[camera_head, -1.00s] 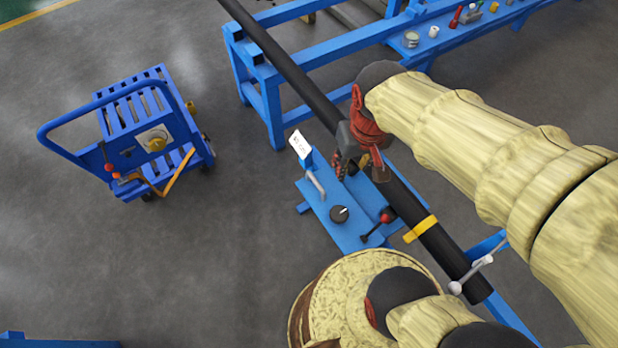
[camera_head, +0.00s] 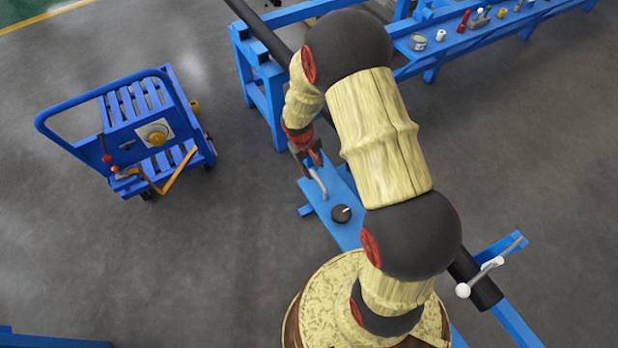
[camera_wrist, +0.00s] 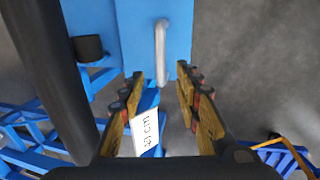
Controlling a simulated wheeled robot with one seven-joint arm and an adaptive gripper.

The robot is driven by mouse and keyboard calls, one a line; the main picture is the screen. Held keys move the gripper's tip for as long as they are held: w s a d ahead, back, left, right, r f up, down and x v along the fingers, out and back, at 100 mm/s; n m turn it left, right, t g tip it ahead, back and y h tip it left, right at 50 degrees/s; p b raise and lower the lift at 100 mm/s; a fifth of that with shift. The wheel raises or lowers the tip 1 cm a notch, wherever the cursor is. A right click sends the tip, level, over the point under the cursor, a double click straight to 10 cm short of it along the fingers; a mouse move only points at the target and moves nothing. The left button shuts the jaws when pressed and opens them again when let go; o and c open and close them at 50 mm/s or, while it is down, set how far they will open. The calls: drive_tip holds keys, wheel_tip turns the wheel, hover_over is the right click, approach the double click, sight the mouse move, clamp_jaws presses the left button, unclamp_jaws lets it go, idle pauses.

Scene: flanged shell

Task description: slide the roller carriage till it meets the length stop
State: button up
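The blue carriage plate (camera_head: 345,230) lies beside a long dark pipe (camera_head: 470,275), bearing a pale metal handle (camera_head: 319,184) and a black round knob (camera_head: 341,213). My gripper (camera_head: 305,148) is above the plate's far end, near the handle. In the wrist view my gripper (camera_wrist: 161,72) is open, its two yellow-lined fingers either side of the handle's near end (camera_wrist: 160,50). I cannot tell how far the fingers reach down around it. A white label reading about 121 cm (camera_wrist: 147,133) shows between the fingers. I cannot make out the length stop for certain; my arm hides part of the pipe.
A blue cart (camera_head: 150,130) stands at the left. A blue frame (camera_head: 258,85) bears the pipe at the back, and a blue bench (camera_head: 480,35) holds small items. A lever with white ball ends (camera_head: 484,275) crosses near the pipe's front end. Grey floor is clear between.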

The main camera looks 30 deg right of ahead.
sight(317, 178)
drive_tip(key=b+x, duration=0.3)
drive_tip(key=x, duration=0.5)
drive_tip(key=shift+a, duration=0.1)
drive_tip(key=c, duration=0.3)
clamp_jaws()
idle(0.6)
